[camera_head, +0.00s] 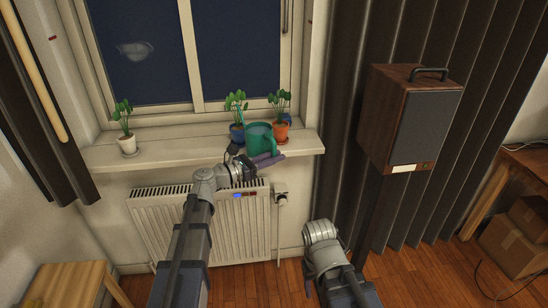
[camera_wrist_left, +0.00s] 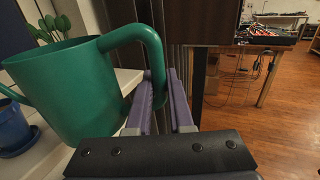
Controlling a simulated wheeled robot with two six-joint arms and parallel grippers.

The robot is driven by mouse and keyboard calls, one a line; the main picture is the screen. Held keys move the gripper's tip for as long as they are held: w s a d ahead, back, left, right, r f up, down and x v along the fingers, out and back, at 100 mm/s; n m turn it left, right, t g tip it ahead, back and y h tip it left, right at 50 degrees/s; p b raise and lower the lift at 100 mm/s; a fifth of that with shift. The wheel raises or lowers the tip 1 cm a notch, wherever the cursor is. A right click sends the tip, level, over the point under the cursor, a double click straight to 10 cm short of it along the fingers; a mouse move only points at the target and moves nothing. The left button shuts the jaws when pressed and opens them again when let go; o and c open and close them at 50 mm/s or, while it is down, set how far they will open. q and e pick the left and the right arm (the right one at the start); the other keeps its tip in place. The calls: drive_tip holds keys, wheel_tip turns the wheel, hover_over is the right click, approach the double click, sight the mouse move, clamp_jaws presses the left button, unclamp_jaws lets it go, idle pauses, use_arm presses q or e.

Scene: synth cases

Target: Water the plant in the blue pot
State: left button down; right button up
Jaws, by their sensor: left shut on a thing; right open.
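The blue pot (camera_head: 236,134) with its green plant (camera_head: 236,101) stands on the windowsill, partly hidden by the green watering can (camera_head: 262,143). The left wrist view shows the pot (camera_wrist_left: 14,132) on a saucer at the left edge. The can (camera_wrist_left: 75,90) looks roughly upright, its spout (camera_head: 240,115) on the side towards the blue pot. My left gripper (camera_head: 267,159) is shut on the can's handle; its purple fingers (camera_wrist_left: 165,103) are around the handle's lower part. My right gripper (camera_head: 309,279) is low by the floor, open, with its fingers mostly hidden by my arm.
An orange pot (camera_head: 281,132) with a plant stands just right of the can. A white pot (camera_head: 128,146) with a plant stands on the left of the sill (camera_head: 185,152). A radiator (camera_head: 160,222) is below. A speaker (camera_head: 405,120) on a stand is at the right.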

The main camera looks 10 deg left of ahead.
use_arm(q)
drive_tip(key=shift+s+d+f+n+b, duration=0.15)
drive_tip(key=shift+f+n+b, duration=0.15)
drive_tip(key=shift+f+b, duration=0.25)
drive_tip(key=shift+r+p, duration=0.35)
drive_tip(key=shift+p, duration=0.2)
drive_tip(key=shift+s+d+r+n+p, duration=0.1)
drive_tip(key=shift+s+r+n+p, duration=0.05)
drive_tip(key=shift+r+n+p, duration=0.5)
drive_tip(key=shift+r+n, duration=0.25)
drive_tip(key=shift+r, duration=0.05)
drive_tip(key=shift+r+p, duration=0.35)
drive_tip(key=shift+p, duration=0.25)
idle(2.0)
drive_tip(key=shift+r+n+p, duration=0.3)
drive_tip(key=shift+r+p, duration=0.05)
drive_tip(key=shift+r+p, duration=0.55)
